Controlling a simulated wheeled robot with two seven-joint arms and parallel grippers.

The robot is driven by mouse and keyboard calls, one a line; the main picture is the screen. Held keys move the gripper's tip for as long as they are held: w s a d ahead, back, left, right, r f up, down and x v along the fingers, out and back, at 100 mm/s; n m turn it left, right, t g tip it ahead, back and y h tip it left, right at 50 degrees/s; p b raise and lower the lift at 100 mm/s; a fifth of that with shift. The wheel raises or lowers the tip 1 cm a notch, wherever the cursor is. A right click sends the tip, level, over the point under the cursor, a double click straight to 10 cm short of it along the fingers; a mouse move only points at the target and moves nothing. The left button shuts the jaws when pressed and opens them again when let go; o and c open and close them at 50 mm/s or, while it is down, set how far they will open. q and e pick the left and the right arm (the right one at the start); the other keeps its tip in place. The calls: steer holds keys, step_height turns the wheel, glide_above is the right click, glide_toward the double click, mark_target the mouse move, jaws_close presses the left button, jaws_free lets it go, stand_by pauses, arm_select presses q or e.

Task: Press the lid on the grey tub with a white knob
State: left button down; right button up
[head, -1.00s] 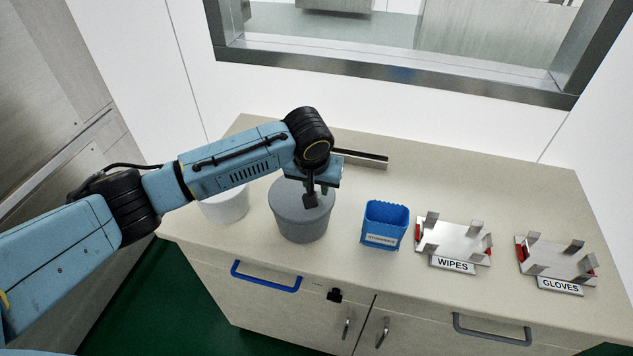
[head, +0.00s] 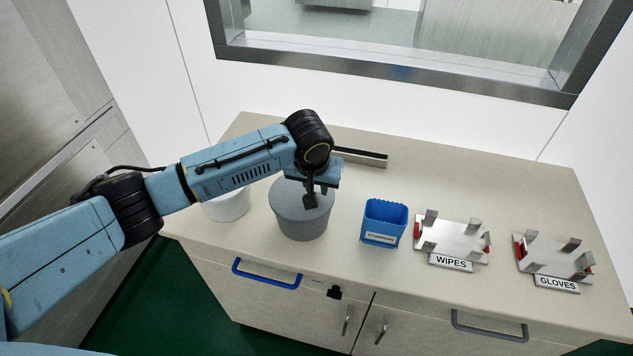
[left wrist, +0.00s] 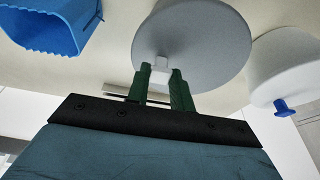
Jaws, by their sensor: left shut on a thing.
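The grey tub (head: 301,226) stands upright on the counter below my left gripper (head: 318,196). A flat grey lid (head: 286,193) covers its top; I cannot tell whether it is fully seated. In the left wrist view the lid (left wrist: 215,35) shows as a grey disc with a white knob (left wrist: 161,66) in its middle. My left gripper (left wrist: 163,84) is shut on this knob, one dark green finger on each side. In the head view the gripper hides the knob. My right gripper is not in view.
A white tub (head: 228,204) stands close left of the grey tub; its blue knob (left wrist: 284,108) shows in the wrist view. A blue bin (head: 384,224) stands to the right, then the WIPES rack (head: 452,240) and GLOVES rack (head: 553,258). The counter behind the racks is clear.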

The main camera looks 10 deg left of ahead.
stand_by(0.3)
arm_select(q)
steer(key=c, duration=1.1)
jaws_free()
steer(key=shift+c, duration=0.2)
steer(key=v, duration=1.3)
steer(key=shift+r+b, duration=0.2)
steer(key=shift+b, duration=0.25)
